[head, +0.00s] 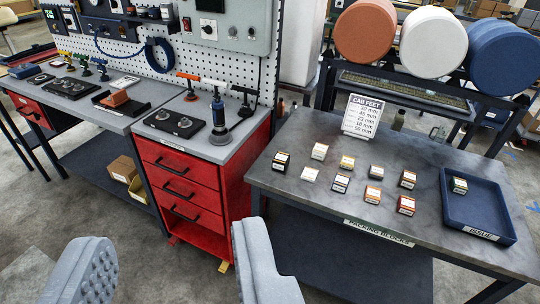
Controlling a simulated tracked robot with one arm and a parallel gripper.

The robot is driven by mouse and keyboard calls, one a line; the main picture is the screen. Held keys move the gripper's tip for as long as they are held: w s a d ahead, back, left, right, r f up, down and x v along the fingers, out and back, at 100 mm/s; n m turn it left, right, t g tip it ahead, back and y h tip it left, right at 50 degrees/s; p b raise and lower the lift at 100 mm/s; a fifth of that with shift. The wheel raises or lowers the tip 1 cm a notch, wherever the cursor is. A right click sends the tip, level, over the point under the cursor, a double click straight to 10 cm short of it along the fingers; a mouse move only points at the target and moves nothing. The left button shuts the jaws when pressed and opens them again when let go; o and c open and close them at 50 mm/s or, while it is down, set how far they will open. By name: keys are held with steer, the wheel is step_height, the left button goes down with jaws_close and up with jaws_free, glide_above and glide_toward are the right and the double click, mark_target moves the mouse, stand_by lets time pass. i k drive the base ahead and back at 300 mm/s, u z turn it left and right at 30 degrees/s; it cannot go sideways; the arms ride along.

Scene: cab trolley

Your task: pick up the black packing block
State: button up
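Several small packing blocks with pale labelled faces stand in two loose rows on the grey table (330,218) marked "PACKING BLOCKS". A dark block (281,163) at the left end of the back row looks black. Other dark-sided blocks, such as one at the right (407,180) and one in the front row (341,184), make the colour hard to be sure of at this size. My gripper (170,235) is open and empty, its two grey fingers wide apart at the bottom of the picture. It is left of the blocks and nearer to me, touching none of them.
A "CAB FEET" sign (362,116) stands behind the blocks. Large rollers (430,42) stand behind.

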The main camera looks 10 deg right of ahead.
mark_target(281, 160)
steer(key=i, duration=1.45)
steer(key=z, duration=0.1)
